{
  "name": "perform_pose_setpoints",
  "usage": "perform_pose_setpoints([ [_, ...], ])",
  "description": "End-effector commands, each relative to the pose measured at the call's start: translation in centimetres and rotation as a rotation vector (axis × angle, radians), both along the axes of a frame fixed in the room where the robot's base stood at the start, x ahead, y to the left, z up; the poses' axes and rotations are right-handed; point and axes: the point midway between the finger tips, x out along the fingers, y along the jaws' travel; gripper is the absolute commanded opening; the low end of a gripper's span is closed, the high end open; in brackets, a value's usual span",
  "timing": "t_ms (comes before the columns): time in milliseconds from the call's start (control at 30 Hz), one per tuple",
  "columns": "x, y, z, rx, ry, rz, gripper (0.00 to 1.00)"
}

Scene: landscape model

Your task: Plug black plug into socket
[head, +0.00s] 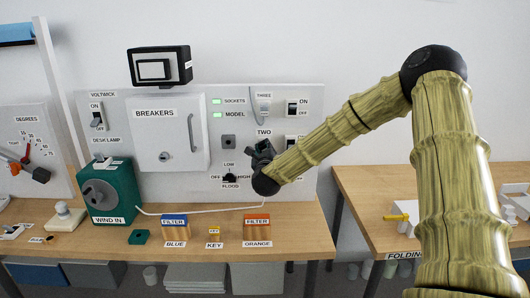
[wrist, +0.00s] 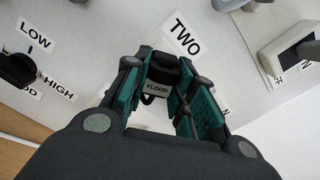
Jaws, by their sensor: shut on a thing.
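My gripper (head: 262,152) is in front of the panel (head: 312,100), just under the TWO label (head: 263,132). In the wrist view, its teal-padded fingers (wrist: 160,92) are closed around a black plug (wrist: 163,72) with a FLOOD tag. The far end of the plug faces the panel near the TWO label (wrist: 187,38); I cannot tell whether it touches or enters anything there. A grey square socket-like plate (head: 229,142) with a dark centre is left of my gripper. Any socket directly behind my gripper is hidden.
A black flood knob (head: 230,178) is on the panel below left of my gripper. White switches (head: 297,108) are to the right. A teal WIND IN box (head: 108,192), a blue filter (head: 174,226) and an orange filter (head: 257,228) stand on the wooden bench (head: 305,238).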

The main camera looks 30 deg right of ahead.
Motion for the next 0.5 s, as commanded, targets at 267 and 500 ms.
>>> perform_pose_setpoints([
  [267,0.46,-0.26,-0.07,0.000,0.000,0.001,0.00],
  [500,0.50,-0.28,0.01,0.000,0.000,0.001,0.51],
])
